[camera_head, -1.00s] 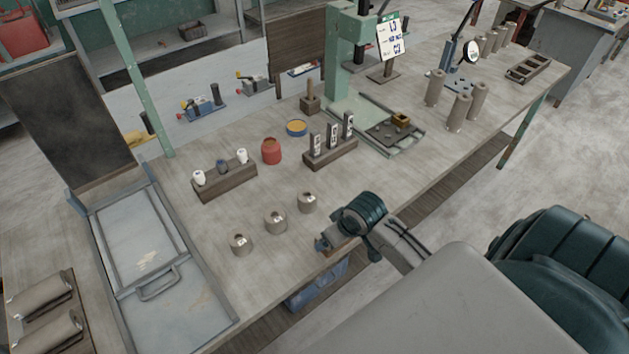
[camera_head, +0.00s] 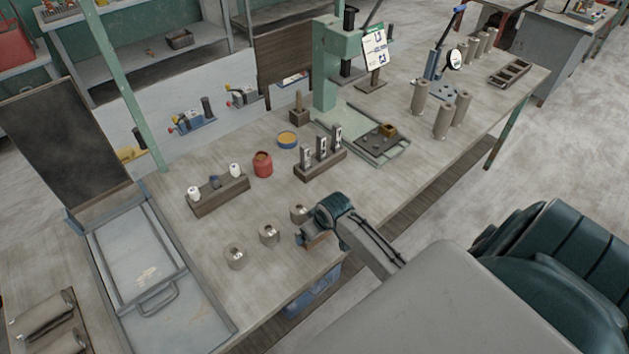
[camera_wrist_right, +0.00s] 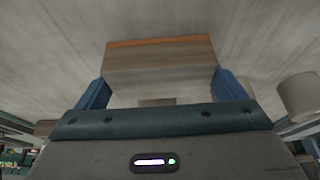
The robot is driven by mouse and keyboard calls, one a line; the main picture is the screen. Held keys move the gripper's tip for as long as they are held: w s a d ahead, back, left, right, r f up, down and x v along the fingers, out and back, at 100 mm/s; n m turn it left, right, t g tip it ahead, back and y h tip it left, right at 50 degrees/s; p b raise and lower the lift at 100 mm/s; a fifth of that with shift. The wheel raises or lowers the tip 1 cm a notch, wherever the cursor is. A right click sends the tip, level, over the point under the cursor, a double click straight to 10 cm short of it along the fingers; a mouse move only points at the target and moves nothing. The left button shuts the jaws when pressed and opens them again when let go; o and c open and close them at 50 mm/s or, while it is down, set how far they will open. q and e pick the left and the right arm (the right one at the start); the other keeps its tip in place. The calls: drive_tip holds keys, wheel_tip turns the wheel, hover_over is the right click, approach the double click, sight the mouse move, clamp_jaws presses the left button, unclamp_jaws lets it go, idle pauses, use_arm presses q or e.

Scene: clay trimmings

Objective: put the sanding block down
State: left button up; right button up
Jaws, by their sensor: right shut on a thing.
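The sanding block (camera_wrist_right: 160,68) is a wooden block with an orange-brown strip along its far edge. My right gripper (camera_wrist_right: 160,92) is shut on it, with a blue finger at each side. In the head view my right gripper (camera_head: 308,237) is over the front edge of the workbench, beside the nearest grey clay cylinder. The block (camera_head: 318,243) is mostly hidden by the gripper there. I cannot tell whether the block touches the bench top. My left gripper is not in view.
Behind are a wooden rack with white knobs (camera_head: 220,195), a red jar (camera_head: 262,165) and a rack of upright tools (camera_head: 320,167). Bare bench lies right of the gripper, toward the green press (camera_head: 326,80).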

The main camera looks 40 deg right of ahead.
drive_tip(key=o, duration=0.6)
drive_tip(key=shift+f, duration=0.1)
drive_tip(key=b+v, duration=0.2)
drive_tip(key=v, duration=1)
drive_tip(key=shift+b, duration=0.3)
